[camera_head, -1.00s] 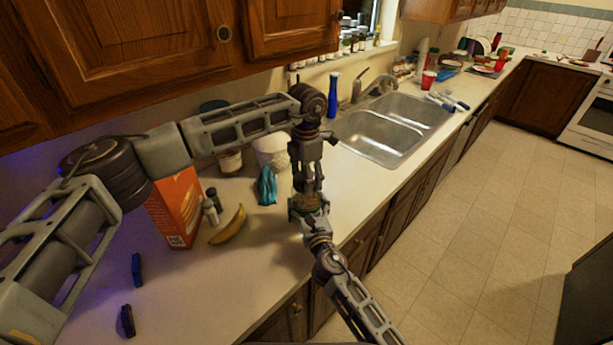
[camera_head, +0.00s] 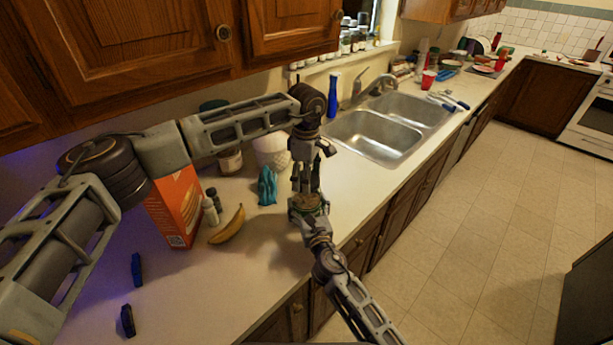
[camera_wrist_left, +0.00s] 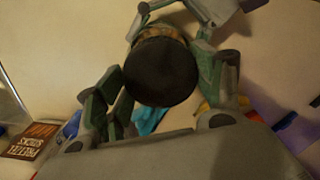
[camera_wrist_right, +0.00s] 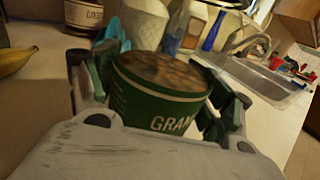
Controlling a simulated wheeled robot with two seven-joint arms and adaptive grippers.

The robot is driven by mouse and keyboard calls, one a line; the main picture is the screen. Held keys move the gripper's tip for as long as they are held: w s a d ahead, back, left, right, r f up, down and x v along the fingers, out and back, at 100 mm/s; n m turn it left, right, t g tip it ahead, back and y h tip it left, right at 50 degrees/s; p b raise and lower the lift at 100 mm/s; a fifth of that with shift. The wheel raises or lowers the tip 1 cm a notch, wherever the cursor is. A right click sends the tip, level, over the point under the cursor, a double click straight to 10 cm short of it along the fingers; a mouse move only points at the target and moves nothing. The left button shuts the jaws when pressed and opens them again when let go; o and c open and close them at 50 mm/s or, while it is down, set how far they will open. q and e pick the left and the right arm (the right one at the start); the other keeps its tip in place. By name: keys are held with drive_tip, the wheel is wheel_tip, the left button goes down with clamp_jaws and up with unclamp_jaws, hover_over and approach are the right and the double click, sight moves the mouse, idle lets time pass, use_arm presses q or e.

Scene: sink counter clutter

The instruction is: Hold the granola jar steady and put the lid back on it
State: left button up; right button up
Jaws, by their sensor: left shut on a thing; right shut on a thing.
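The green granola jar (camera_wrist_right: 165,108) is upright with its top open, and brown granola shows inside. My right gripper (camera_wrist_right: 165,90) is shut around its sides, just above the counter's front part. In the head view the jar (camera_head: 309,203) is small and mostly covered by the grippers. A dark round lid (camera_wrist_left: 160,72) is held flat in my left gripper (camera_head: 304,182). In the left wrist view the lid overlaps the jar below. The right wrist view shows no lid on the rim, so they are apart. The exact gap is hard to tell.
A banana (camera_head: 228,225), small bottles (camera_head: 211,210), an orange box (camera_head: 177,210), a teal cloth (camera_head: 267,187) and a white container (camera_head: 272,152) stand left of the jar. The sink (camera_head: 370,137) lies behind right. Two dark blue items (camera_head: 137,270) lie front left. The counter before the banana is clear.

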use_arm(q)
drive_tip(key=o, duration=1.2)
drive_tip(key=shift+r, duration=6)
use_arm(e)
drive_tip(key=o, duration=1.9)
drive_tip(key=shift+o, duration=0.2)
drive_tip(key=shift+s, duration=0.15)
drive_tip(key=shift+v, duration=5.85)
